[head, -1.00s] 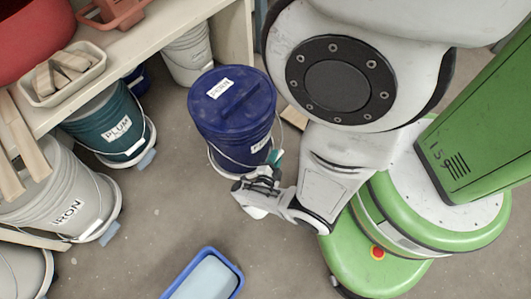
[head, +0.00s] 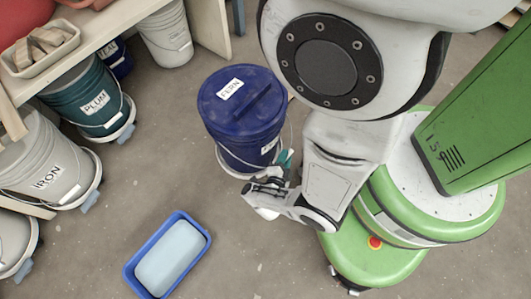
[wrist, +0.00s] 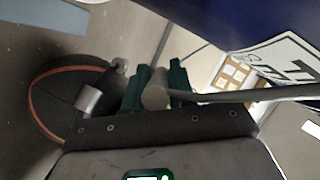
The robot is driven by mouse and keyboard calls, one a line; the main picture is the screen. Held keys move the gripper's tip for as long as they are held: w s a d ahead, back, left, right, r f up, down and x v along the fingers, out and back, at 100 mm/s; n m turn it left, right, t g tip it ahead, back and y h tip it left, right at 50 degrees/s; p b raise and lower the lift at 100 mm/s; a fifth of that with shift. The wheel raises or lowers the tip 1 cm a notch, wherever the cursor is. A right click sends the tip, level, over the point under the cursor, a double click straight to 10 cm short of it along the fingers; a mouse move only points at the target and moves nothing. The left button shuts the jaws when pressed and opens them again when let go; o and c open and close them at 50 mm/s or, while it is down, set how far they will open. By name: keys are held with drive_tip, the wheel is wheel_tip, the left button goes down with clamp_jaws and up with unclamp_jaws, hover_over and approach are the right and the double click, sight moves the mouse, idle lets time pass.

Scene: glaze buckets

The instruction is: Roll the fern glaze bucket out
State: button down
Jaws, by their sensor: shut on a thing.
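The fern glaze bucket (head: 225,135) is dark blue with a blue lid and a white FERN label. It stands upright on a pale wheeled base on the open floor, clear of the shelf. My gripper (head: 284,160) is low at the bucket's right side. In the wrist view, the green fingers of my gripper (wrist: 155,88) are closed on the grey grip of the wire handle (wrist: 240,95). The bucket's blue wall (wrist: 235,18) and part of its label fill the top right there.
A wooden shelf (head: 215,20) runs along the upper left. Under it stand the plum bucket (head: 75,100), the iron bucket (head: 45,175) and a white bucket (head: 165,35). A blue-rimmed tray (head: 130,275) lies on the floor below the fern bucket. The floor between is bare.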

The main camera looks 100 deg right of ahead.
drive_tip(key=shift+s+a+f, duration=0.1)
drive_tip(key=shift+s+a, duration=0.05)
drive_tip(key=shift+a, duration=0.1)
drive_tip(key=c, duration=1)
unclamp_jaws()
drive_tip(key=shift+c, duration=0.2)
drive_tip(key=p+v, duration=0.1)
drive_tip(key=v, duration=0.9)
drive_tip(key=shift+w+a, duration=0.2)
drive_tip(key=shift+a, duration=0.1)
